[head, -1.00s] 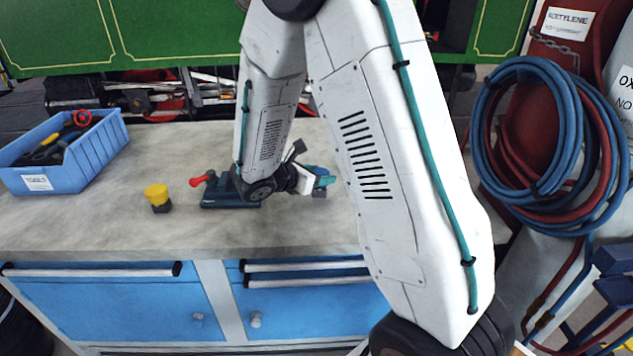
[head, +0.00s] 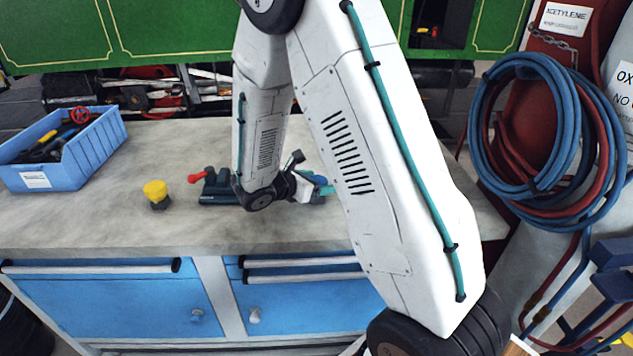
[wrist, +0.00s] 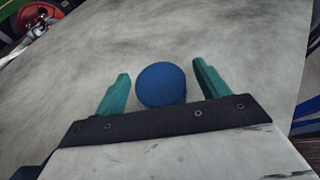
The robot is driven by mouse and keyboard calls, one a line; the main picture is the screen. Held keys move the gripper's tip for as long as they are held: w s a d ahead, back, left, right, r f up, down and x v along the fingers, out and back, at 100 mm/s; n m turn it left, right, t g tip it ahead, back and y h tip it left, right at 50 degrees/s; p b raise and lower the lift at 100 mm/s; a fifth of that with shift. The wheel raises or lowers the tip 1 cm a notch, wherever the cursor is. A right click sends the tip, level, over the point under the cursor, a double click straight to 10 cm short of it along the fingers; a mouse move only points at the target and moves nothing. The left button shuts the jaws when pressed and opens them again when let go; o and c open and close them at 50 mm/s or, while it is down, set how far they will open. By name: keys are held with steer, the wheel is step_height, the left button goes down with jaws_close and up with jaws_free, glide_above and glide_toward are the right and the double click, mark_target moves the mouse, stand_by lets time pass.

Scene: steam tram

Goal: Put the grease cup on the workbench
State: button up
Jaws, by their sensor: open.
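A round blue thing with a flat top, which looks like the grease cup (wrist: 161,84), stands on the grey workbench (wrist: 235,35) between my gripper's two teal fingers. My gripper (wrist: 161,70) is open, with a small gap showing on each side of the cup. In the head view my gripper (head: 318,189) is low over the workbench top (head: 105,215), right of the bench's middle. The arm partly hides it there, and only a bit of blue shows beside the fingers.
A small yellow-topped black pot (head: 156,194) and a dark vise with a red knob (head: 215,187) stand left of my gripper. A blue bin of tools (head: 85,158) is at the far left. Coiled hoses (head: 530,125) hang at the right. Bench between bin and pot is clear.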

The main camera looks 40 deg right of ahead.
steer(key=shift+r, duration=0.2)
steer(key=v, duration=1.1)
steer(key=s+r+m+g+y, duration=0.2)
steer(key=s+r+m+y, duration=0.1)
steer(key=s+r+m, duration=0.4)
steer(key=s+r+m+g+y, duration=0.1)
steer(key=s+r+m+y, duration=0.25)
steer(key=s, duration=0.45)
steer(key=s+a+r+m+t+y, duration=0.3)
steer(key=s+a+m+y, duration=0.3)
steer(key=s, duration=0.5)
steer(key=r+m+y, duration=0.1)
steer(key=m, duration=0.1)
steer(key=shift+a+r+m, duration=0.15)
steer(key=shift+a+m, duration=0.2)
